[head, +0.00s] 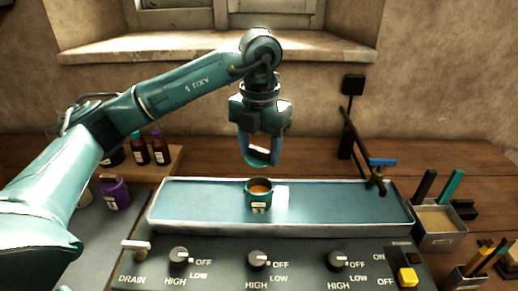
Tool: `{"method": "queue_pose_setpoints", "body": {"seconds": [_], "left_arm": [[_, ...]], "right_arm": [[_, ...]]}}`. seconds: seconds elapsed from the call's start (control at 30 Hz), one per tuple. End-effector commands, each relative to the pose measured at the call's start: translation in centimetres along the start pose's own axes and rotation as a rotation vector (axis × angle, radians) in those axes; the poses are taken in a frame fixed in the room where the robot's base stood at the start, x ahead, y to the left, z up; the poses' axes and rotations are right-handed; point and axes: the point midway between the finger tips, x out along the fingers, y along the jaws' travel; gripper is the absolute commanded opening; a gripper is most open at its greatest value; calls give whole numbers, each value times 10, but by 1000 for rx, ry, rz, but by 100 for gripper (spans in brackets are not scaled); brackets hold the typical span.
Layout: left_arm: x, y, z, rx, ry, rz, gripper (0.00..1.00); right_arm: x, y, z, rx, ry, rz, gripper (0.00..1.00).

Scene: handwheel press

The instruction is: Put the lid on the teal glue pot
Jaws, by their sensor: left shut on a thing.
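The teal glue pot (258,199) stands upright on the metal tray at the centre of the head view. Its top is open, showing orange glue, and it has a pale label on its front. My left gripper (260,158) points down above the pot, clearly apart from it. It is shut on a small teal piece, seemingly the lid (259,162); the fingers partly hide it. My right gripper is not in view.
The long tray (350,228) is mostly bare. Knobs and a yellow switch (407,277) line the front panel. A dark stand with a blue-handled arm (365,155) rises at right. Bottles (159,149) and a purple pot (115,192) stand left; a tool holder (438,232) stands right.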

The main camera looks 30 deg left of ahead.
Motion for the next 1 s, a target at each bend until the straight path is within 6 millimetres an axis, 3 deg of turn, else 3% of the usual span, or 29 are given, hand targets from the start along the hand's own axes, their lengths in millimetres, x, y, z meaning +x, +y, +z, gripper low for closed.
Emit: {"method": "queue_pose_setpoints", "body": {"seconds": [0.27, 0.7, 1.0], "left_arm": [[15, 0, 0, 0, 0, 0, 32], [57, 0, 0, 0, 0, 1, 32], [64, 0, 0, 0, -1, 0, 32]], "right_arm": [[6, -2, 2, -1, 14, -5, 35], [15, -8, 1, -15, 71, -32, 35], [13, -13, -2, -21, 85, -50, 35]]}}
